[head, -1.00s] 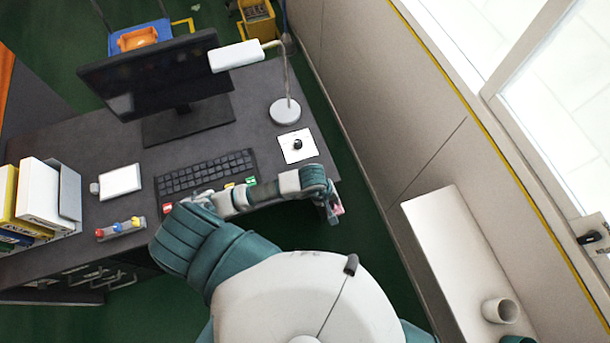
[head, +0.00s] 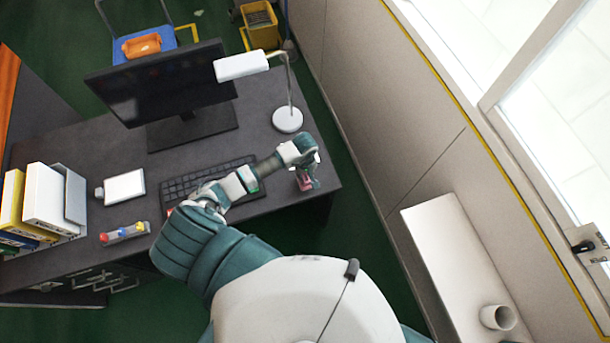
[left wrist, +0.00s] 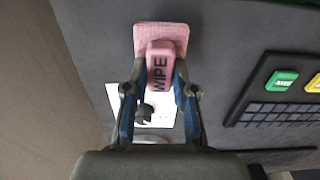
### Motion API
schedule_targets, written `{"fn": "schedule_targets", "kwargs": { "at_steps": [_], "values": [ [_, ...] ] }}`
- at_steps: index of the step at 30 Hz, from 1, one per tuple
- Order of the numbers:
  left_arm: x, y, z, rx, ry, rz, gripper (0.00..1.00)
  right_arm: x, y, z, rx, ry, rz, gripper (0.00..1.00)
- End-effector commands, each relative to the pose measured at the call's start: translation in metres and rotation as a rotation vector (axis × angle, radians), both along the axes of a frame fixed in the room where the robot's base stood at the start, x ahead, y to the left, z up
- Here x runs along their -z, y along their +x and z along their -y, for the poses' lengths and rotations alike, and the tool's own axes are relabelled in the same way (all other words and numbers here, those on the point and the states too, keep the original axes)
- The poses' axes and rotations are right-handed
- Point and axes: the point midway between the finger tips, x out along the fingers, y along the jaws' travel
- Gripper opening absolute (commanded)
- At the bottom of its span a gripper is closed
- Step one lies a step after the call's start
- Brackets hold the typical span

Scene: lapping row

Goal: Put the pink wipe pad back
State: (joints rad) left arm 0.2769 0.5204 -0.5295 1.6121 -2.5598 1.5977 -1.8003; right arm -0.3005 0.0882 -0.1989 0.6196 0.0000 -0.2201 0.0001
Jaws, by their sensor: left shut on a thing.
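My left gripper (head: 306,182) is over the right end of the dark desk. It is shut on the pink wipe pad (head: 305,183). In the left wrist view the pad (left wrist: 176,33) has a flat pink base and a raised grip marked "WIPE", with the gripper's two fingers (left wrist: 160,78) on either side of the grip. I cannot tell whether the pad touches the desk. My arm hides that square in the head view. My right gripper is out of view.
A keyboard (head: 180,187) lies left of the gripper, with green (left wrist: 282,80) and yellow labelled pieces near it. A lamp base (head: 287,119) and monitor (head: 160,85) stand behind. The desk's right edge is close, with a wall (head: 400,120) beyond.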

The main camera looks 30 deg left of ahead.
Motion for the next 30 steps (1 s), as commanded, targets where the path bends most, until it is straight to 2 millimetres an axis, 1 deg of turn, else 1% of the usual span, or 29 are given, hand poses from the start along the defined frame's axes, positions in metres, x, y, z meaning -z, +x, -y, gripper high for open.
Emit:
{"fn": "schedule_targets", "kwargs": {
  "at_steps": [3, 6, 10, 16, 17, 18, 19, 20, 26, 30],
  "values": [
    [0.001, 0.011, -0.005, -0.002, 0.001, -0.001, 0.0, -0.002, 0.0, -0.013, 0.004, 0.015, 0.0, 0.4],
    [0.02, 0.007, 0.0, -0.001, -0.001, -0.006, 0.0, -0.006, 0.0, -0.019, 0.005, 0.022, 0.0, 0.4],
    [0.033, 0.008, -0.001, 0.0, 0.003, 0.0, 0.0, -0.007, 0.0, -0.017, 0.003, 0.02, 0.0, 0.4],
    [0.036, 0.008, -0.004, 0.002, 0.001, 0.0, 0.0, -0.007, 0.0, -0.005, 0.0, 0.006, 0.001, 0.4],
    [0.036, 0.008, -0.004, 0.001, 0.001, -0.001, 0.28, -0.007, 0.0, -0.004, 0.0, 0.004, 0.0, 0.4],
    [0.036, 0.008, -0.004, 0.001, 0.001, -0.001, 0.38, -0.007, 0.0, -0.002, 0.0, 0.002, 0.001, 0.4],
    [0.036, 0.008, -0.004, 0.001, 0.001, -0.001, 0.46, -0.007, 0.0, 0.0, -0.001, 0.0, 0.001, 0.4],
    [0.036, 0.008, -0.005, 0.001, 0.001, -0.001, 0.51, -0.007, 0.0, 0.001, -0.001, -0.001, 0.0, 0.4],
    [0.036, 0.008, -0.005, 0.001, 0.0, 0.0, 0.51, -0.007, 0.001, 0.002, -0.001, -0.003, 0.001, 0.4],
    [0.033, 0.009, -0.004, 0.002, 0.002, 0.001, 0.51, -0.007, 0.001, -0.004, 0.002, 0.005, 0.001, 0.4]
  ]
}}
